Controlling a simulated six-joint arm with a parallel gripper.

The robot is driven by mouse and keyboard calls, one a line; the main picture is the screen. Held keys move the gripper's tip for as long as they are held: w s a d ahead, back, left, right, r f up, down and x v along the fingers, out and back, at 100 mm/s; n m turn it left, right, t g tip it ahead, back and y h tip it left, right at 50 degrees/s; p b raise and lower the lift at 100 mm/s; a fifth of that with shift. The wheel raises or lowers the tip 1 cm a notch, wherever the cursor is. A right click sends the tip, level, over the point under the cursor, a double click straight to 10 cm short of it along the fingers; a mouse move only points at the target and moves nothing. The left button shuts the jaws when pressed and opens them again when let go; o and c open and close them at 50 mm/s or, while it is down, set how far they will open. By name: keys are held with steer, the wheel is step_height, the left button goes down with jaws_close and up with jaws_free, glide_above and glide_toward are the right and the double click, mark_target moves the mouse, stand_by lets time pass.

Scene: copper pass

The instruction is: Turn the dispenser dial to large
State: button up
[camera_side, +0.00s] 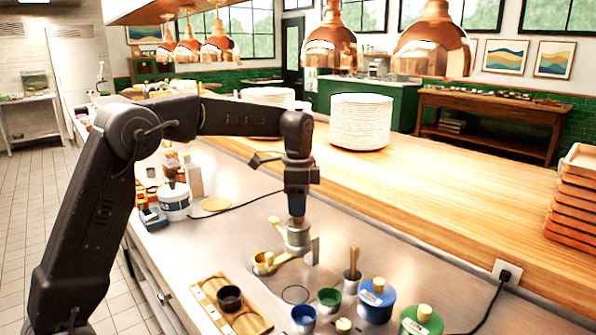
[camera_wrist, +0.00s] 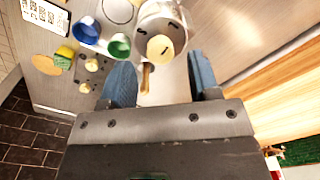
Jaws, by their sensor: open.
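A metal and brass device, seemingly the dispenser (camera_side: 298,240), stands on the steel counter in the side view. A small brass cup (camera_side: 264,262) sits at its left. My gripper (camera_side: 297,215) points down right at the top of this device; its fingers are hard to make out there, and I cannot tell whether they touch it. In the wrist view my gripper (camera_wrist: 162,85) is open, with two blue fingers apart and nothing seen held between them. A round pale face with dark marks (camera_wrist: 161,47) lies beyond the fingertips; I cannot tell whether it is the dial, nor read any setting.
A green cup (camera_side: 329,299) and a blue cup (camera_side: 303,318) stand in front. A blue canister (camera_side: 377,301), a green canister (camera_side: 421,322) and a wooden tray (camera_side: 258,324) are close by. White plates (camera_side: 360,122) are stacked on the wooden shelf behind.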

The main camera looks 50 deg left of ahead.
step_height(320, 180, up, 11)
steer(key=shift+f, duration=0.2)
stand_by(0.5)
steer(key=s+d+n+t, duration=0.2)
steer(key=s+d+n, duration=0.1)
steer(key=s, duration=0.5)
steer(key=s+d+n+t, duration=0.1)
steer(key=s+d+n, duration=0.15)
steer(key=s, duration=0.55)
steer(key=s+d+f+n+t, duration=0.2)
steer(key=s+d+f+n, duration=0.1)
steer(key=s+f, duration=0.6)
steer(key=s, duration=0.3)
steer(key=shift+t, duration=0.3)
